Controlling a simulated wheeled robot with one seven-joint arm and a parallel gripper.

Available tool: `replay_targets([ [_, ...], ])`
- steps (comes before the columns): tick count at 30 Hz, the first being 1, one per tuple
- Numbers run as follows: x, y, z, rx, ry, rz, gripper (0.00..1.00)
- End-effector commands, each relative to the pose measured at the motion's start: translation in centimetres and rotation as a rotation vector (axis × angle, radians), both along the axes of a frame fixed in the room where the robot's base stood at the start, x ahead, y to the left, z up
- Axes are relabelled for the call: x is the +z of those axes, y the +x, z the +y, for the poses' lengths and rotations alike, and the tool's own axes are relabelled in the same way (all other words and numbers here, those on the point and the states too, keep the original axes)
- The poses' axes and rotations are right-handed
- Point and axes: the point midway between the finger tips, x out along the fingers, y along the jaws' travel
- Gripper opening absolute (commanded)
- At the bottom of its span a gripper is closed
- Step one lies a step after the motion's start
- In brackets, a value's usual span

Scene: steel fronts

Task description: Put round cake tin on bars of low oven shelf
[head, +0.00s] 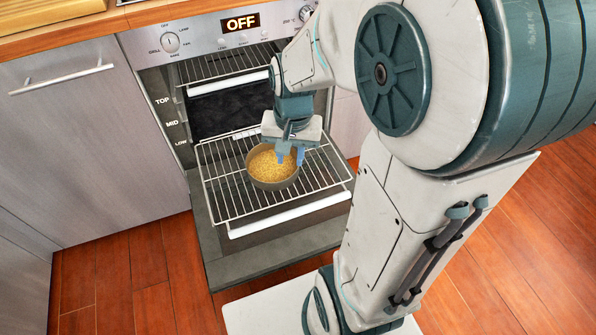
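My gripper (291,156) points down at the tin's far right rim. Its two blue fingertips are apart, one over the inside of the tin and one outside the rim. Whether they touch the rim is hard to see.
The oven door (235,258) hangs open below the shelf. A higher rack (220,66) sits inside the oven. The control panel (215,36) reads OFF. Steel cupboards (85,140) stand to the left. Bare shelf bars lie left and right of the tin.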

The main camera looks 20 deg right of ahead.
Motion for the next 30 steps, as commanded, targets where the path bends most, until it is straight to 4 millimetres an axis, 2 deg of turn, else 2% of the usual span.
replay_targets([
  [1, 1.0, -1.4, 0.4, 0.078, -0.013, -0.018, 0.27],
  [6, 2.7, -5.5, 1.1, 0.313, -0.051, -0.044, 0.27],
  [10, 3.3, -7.3, 1.3, 0.424, -0.068, -0.054, 0.27],
  [15, 3.4, -8.1, 1.3, 0.477, -0.077, -0.057, 0.27],
  [30, 3.4, -8.1, 1.3, 0.474, -0.075, -0.056, 0.27],
])
